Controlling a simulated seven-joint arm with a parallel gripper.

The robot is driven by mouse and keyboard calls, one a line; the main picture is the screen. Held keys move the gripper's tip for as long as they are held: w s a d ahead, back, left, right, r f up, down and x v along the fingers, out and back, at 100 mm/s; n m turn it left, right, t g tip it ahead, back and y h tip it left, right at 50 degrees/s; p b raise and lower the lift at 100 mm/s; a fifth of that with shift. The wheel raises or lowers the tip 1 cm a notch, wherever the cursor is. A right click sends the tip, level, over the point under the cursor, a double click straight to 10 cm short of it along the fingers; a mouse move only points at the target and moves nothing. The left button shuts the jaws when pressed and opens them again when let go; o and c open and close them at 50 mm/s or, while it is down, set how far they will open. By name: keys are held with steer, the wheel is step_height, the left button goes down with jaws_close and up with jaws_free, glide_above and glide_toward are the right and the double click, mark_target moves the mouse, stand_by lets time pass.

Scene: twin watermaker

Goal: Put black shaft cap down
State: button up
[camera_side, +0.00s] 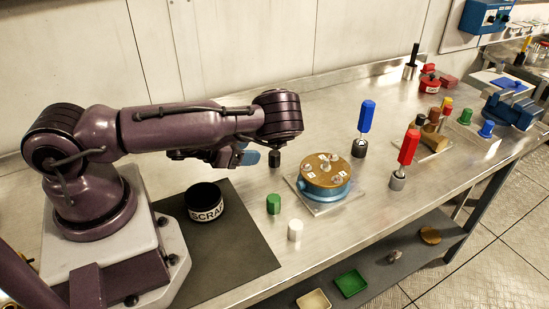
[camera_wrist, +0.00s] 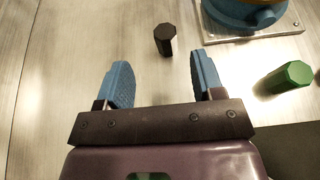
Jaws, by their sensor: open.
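The black shaft cap (camera_side: 275,158) stands on the steel bench, left of the round blue-and-brass unit, in the side view. It also shows in the wrist view (camera_wrist: 165,41), just beyond the fingertips and between their lines. My gripper (camera_wrist: 161,78) is open, with its two blue fingers apart and nothing between them. In the side view my gripper (camera_side: 246,156) is beside the cap on its left, partly hidden by my arm. The cap appears apart from both fingers.
The round unit (camera_side: 326,178) sits on a square plate right of the cap. A green cap (camera_side: 273,204) and a white cap (camera_side: 295,230) stand nearer the front. The black SCRAP cup (camera_side: 206,209) is on a dark mat. Blue-handled (camera_side: 366,118) and red-handled (camera_side: 408,150) tools stand at right.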

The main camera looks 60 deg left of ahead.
mark_target(272, 153)
steer(key=x, duration=0.9)
steer(key=shift+d+f, duration=0.25)
steer(key=shift+d, duration=0.05)
steer(key=shift+c, duration=0.3)
steer(key=c, duration=1)
step_height(272, 153, up, 10)
